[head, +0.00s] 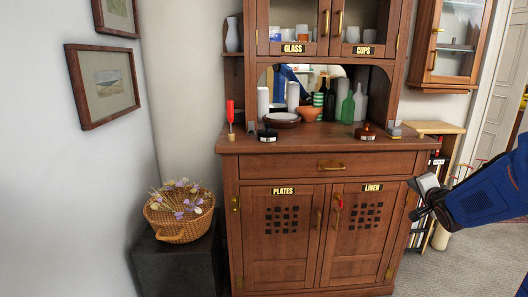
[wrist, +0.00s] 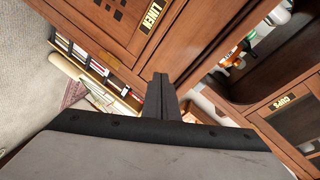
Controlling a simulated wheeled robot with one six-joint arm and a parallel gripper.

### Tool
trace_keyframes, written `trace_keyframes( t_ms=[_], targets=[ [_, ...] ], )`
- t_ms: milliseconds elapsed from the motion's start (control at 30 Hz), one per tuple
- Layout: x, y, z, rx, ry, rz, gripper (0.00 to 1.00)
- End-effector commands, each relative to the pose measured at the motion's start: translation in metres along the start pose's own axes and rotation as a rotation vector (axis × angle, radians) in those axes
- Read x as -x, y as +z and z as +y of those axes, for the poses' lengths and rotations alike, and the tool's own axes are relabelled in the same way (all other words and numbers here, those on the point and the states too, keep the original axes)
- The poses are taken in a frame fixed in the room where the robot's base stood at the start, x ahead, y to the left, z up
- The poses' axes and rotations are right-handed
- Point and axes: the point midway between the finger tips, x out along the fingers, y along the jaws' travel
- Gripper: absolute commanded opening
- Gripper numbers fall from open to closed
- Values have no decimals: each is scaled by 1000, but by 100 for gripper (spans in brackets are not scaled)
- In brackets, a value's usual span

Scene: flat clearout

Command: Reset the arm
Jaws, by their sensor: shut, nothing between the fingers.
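My gripper (head: 418,214) is at the right of the head view, in front of the right edge of the wooden cabinet (head: 300,168). My blue arm reaches in from the right edge. In the wrist view my gripper's dark fingers (wrist: 160,90) are together, with nothing between them. The cabinet shows behind them, strongly tilted in that view. I cannot tell whether the fingertips touch the cabinet.
The PLATES door (head: 278,245), LINEN door (head: 352,255) and drawer (head: 335,166) look shut. Bottles, bowls and small items stand on the counter. A low bookshelf (head: 420,232) stands right of the cabinet. A flower basket (head: 180,228) sits on a dark stand at left.

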Motion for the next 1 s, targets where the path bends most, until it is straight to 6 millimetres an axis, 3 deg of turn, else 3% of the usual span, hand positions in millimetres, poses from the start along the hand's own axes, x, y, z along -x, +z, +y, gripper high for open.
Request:
trace_keyframes(
  t_ms=[167, 467, 733, 1000],
  targets=[
    [44, 25, -8, 197, 134, -7, 0],
    [135, 77, 3, 502, 341, -147, 0],
    [233, 138, 26, 761, 445, -410, 0],
    [336, 196, 54, 999, 428, -740, 0]
  ],
)
